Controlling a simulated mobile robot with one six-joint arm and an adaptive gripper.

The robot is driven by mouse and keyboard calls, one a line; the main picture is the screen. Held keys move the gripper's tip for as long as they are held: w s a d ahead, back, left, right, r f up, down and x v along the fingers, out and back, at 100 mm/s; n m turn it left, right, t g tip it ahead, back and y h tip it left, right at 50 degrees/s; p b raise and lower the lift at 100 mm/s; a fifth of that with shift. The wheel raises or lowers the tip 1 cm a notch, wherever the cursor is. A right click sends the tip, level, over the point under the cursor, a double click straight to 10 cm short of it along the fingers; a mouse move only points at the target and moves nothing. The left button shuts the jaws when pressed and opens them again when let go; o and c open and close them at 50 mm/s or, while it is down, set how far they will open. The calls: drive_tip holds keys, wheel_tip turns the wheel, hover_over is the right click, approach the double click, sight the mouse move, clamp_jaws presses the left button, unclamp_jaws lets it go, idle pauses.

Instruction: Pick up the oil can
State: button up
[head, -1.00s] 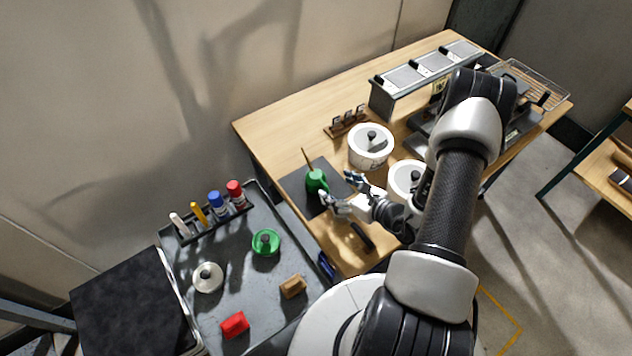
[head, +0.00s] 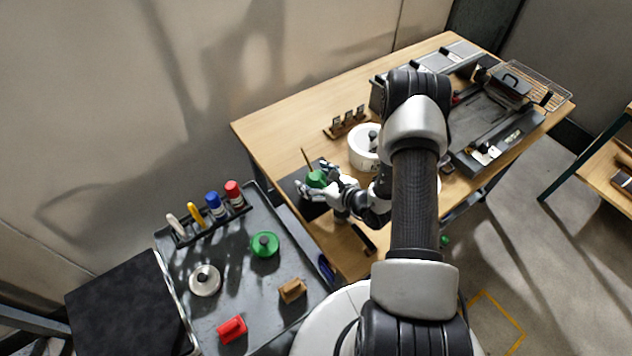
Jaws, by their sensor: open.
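The green oil can (head: 316,179) with its thin brown spout stands on the dark mat (head: 291,185) near the left end of the wooden table. My gripper (head: 314,178) is open at the can, with one finger on its near left side and the other behind it. The can sits between the fingers; I cannot tell whether they touch it. The can's lower part is hidden by the gripper.
A white lidded pot (head: 362,150) stands just right of the gripper, partly behind my arm. A small rack (head: 346,121) is behind. A grey cart (head: 215,260) at the left holds bottles, a green round item (head: 265,244), a red block (head: 232,329) and a brown block (head: 292,290).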

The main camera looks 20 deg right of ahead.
drive_tip(key=shift+c, duration=0.5)
drive_tip(key=c, duration=0.9)
drive_tip(key=shift+c, duration=0.5)
drive_tip(key=shift+r, duration=0.15)
